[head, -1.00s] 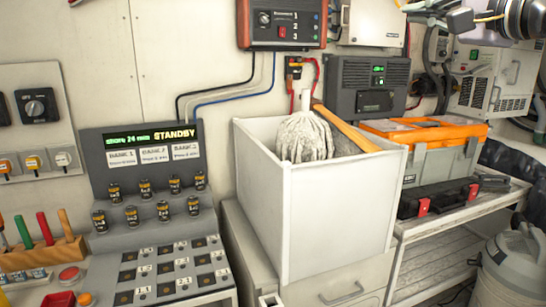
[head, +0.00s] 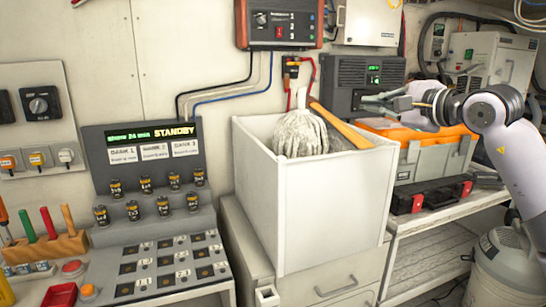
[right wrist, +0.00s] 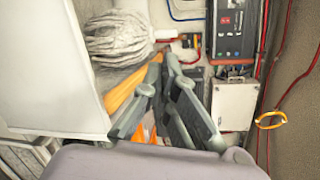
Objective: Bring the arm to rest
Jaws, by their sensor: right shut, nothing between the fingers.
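My right gripper (head: 370,101) shows at the right of the head view, pointing left, with its arm coming in from the right edge. It is shut and empty. It appears in front of the dark wall unit (head: 352,76) and above the orange-lidded toolbox (head: 430,150). In the right wrist view its fingers (right wrist: 166,62) meet at their tips, with nothing between them. My left gripper is in neither view.
A white open bin (head: 330,215) holds a mop head (head: 300,135) and an orange handle (head: 338,124), left of my gripper. A grey panel with small cylinders (head: 150,195) stands at left. A black case (head: 432,196) lies on the shelf.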

